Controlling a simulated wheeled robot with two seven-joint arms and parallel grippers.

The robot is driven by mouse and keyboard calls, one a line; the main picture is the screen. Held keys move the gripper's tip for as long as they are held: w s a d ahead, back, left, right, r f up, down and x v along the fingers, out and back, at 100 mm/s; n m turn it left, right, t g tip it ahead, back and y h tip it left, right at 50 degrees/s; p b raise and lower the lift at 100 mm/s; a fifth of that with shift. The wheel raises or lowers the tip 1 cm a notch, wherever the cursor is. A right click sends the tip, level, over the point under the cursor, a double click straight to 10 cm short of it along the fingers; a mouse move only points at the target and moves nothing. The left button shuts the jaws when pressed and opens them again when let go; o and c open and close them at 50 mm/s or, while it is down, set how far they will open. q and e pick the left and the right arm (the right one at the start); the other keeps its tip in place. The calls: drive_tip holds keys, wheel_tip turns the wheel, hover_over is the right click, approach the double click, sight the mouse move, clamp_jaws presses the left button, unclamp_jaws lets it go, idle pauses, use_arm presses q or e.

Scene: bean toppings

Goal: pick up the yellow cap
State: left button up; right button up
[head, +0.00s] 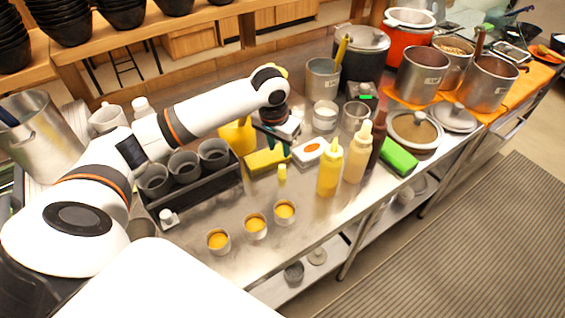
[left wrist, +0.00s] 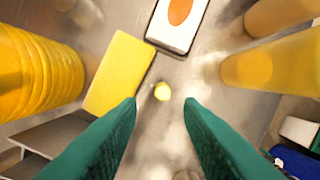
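The small yellow cap (head: 282,173) stands on the metal counter, in front of the yellow sponge. It also shows in the left wrist view (left wrist: 162,91), near the middle, seen from above. My left gripper (head: 277,140) is over the counter behind the cap in the head view. In the left wrist view its green fingers (left wrist: 160,103) are apart and empty, with the cap showing just beyond and between the tips. The fingers do not touch the cap. My right gripper is not in view.
The yellow sponge (head: 267,161), a white box with an orange oval (head: 310,151) and a yellow squeeze bottle (head: 330,167) stand close around the cap. Several cups with yellow filling (head: 255,226) are in front. A black rack (head: 197,187) of grey cups is at left.

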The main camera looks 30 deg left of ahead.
sight(282, 167)
use_arm(q)
drive_tip(key=f, duration=0.3)
drive_tip(key=shift+d+f, duration=0.2)
drive_tip(key=shift+f, duration=0.1)
drive_tip(key=f, duration=0.2)
drive_tip(key=f+p, duration=0.1)
drive_tip(key=shift+w+f+p, duration=0.2)
drive_tip(key=shift+f+p, duration=0.1)
drive_tip(key=shift+f, duration=0.05)
drive_tip(key=shift+w+f, duration=0.15)
drive_tip(key=shift+f, duration=1)
drive_tip(key=shift+r, duration=0.1)
drive_tip(key=c, duration=0.5)
drive_tip(key=shift+o, duration=0.2)
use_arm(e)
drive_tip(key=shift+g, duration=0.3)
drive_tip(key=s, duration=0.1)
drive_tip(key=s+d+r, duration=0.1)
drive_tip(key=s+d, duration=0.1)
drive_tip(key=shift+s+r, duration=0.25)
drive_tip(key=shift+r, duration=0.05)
